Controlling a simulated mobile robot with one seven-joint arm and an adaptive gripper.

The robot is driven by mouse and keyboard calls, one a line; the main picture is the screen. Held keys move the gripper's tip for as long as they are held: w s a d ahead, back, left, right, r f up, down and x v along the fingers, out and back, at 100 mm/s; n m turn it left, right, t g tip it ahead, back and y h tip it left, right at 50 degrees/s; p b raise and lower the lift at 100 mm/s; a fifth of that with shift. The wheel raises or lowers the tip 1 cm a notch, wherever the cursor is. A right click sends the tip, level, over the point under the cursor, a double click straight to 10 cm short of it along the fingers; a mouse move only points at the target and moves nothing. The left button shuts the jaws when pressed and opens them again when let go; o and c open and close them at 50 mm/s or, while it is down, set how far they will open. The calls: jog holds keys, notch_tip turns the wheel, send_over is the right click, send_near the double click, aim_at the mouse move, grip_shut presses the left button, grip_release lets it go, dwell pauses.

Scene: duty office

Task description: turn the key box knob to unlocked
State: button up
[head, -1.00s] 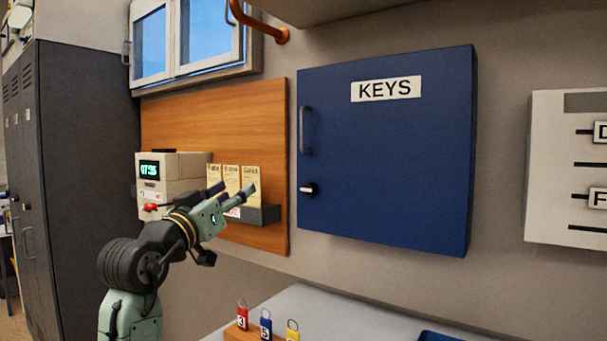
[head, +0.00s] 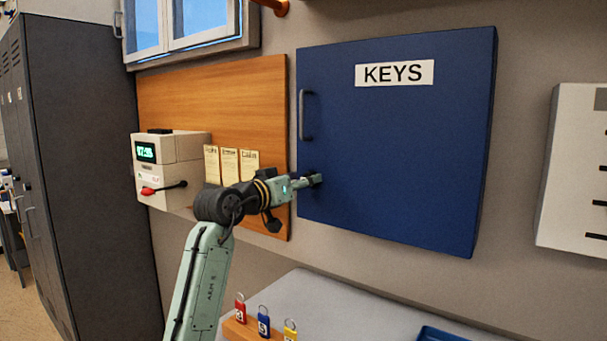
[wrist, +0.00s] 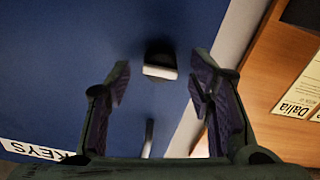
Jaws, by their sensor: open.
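The blue key box (head: 400,140) with a KEYS label hangs on the wall, its door closed. Its knob (wrist: 160,62), black with a pale face, shows in the wrist view between my two fingers. My gripper (head: 316,180) is at the lower left of the door, and it hides the knob in the head view. In the wrist view my gripper (wrist: 160,84) is open, one finger on each side of the knob with gaps between. I cannot tell whether the fingertips reach around it. The door's handle (head: 304,115) is above the gripper.
A wooden board (head: 220,100) with pinned cards is left of the box, beside a time clock (head: 165,165) with a red lever. Below, a table (head: 330,300) holds several tagged keys and a blue tray (head: 440,335). A white panel (head: 575,170) is on the right.

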jog(key=shift+w+d, duration=0.3)
jog(key=shift+w, duration=0.15)
grip_shut()
dwell(0.4)
